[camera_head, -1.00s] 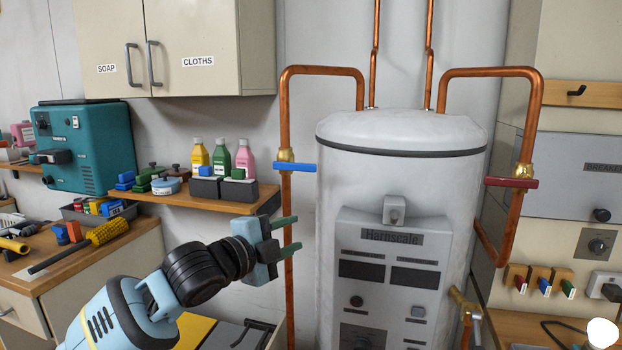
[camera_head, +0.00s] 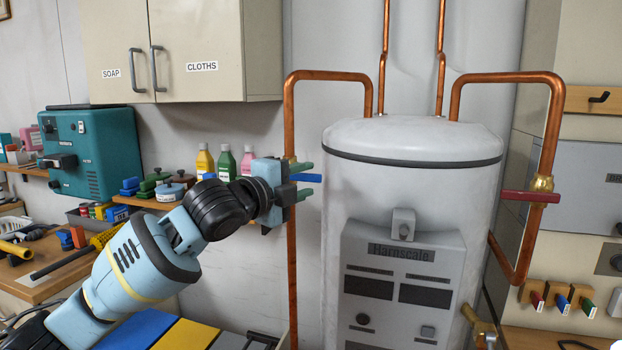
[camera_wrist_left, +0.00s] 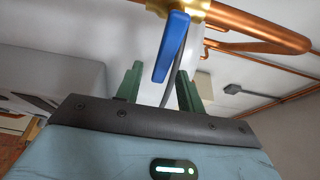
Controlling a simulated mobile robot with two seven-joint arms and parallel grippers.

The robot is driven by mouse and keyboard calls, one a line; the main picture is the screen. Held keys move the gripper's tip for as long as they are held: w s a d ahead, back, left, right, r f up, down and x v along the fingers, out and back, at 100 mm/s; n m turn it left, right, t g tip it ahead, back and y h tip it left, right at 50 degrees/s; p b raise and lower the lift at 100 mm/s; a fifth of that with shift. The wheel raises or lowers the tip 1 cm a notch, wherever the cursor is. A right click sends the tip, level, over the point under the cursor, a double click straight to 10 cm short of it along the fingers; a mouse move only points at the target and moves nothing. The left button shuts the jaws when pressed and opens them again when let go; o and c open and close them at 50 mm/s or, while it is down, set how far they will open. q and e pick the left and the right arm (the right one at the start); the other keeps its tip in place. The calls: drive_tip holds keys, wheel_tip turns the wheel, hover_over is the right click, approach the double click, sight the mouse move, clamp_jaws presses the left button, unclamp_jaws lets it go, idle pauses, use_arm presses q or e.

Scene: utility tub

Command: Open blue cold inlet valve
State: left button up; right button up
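The blue cold inlet valve handle (camera_head: 308,178) sits on the left copper pipe beside the white tank, crosswise to the pipe. Its brass body is mostly hidden behind my gripper in the head view but shows in the left wrist view (camera_wrist_left: 190,9). My left gripper (camera_head: 303,181) is at the handle's height, its green fingers apart. In the left wrist view the blue handle (camera_wrist_left: 171,46) appears just beyond and between the fingertips (camera_wrist_left: 158,80). I cannot tell whether they touch it. My right gripper is not in view.
The white tank (camera_head: 390,200) stands right of the valve. A red-handled valve (camera_head: 530,196) is on the right copper pipe. A shelf with bottles (camera_head: 225,163) is behind my left arm, and a wall cabinet (camera_head: 185,50) hangs above.

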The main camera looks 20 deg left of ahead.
use_arm(q)
drive_tip(key=shift+x, duration=1.4)
clamp_jaws()
